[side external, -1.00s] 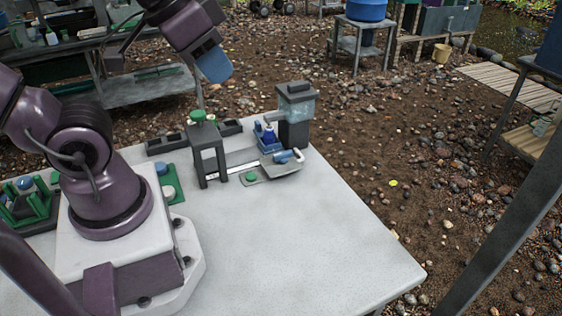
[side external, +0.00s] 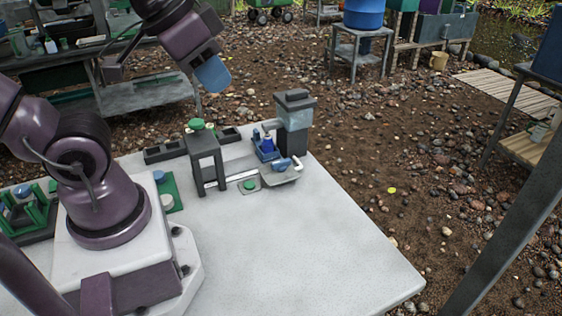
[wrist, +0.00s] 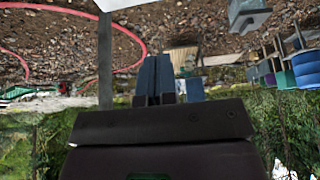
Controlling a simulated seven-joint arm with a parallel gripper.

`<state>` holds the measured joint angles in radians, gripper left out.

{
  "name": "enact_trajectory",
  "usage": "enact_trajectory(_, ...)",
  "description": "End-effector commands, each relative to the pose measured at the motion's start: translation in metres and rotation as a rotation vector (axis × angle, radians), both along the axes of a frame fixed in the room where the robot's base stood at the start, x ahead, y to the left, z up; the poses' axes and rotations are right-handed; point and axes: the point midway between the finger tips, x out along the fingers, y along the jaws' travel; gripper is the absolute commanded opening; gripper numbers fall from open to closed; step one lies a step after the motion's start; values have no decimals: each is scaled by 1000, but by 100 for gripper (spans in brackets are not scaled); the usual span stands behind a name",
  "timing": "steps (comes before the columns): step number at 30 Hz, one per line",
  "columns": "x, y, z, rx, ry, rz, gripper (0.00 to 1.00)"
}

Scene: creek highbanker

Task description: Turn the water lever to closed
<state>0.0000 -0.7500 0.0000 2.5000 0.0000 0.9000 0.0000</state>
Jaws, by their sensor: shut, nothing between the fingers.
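What looks like the water lever is a short blue handle with a pale end (side external: 284,164). It lies across a small grey plate (side external: 277,178) at the table's far right corner, below a grey tower with a clear tank (side external: 294,117). My gripper (side external: 213,76) has blue fingers and hangs in the air, up and left of the lever and apart from it. In the wrist view my gripper (wrist: 156,76) has its fingers together with nothing between them. The lever cannot be made out in the wrist view.
A dark stand with a green knob (side external: 197,125) stands left of the lever. The white table (side external: 300,250) is clear in front.

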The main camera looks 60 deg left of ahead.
Motion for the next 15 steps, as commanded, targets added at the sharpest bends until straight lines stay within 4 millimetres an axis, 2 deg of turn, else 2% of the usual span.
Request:
enact_trajectory(1, 0, 0, 0, 0, 0, 0, 0)
enact_trajectory(2, 0, 0, 0, 0, 0, 0, 5)
enact_trajectory(6, 2, 6, -7, 0, 36, 28, 37)
enact_trajectory(11, 17, 21, -32, -1, 182, 97, 38)
enact_trajectory(15, 45, 43, -56, -1, 313, 152, 38)
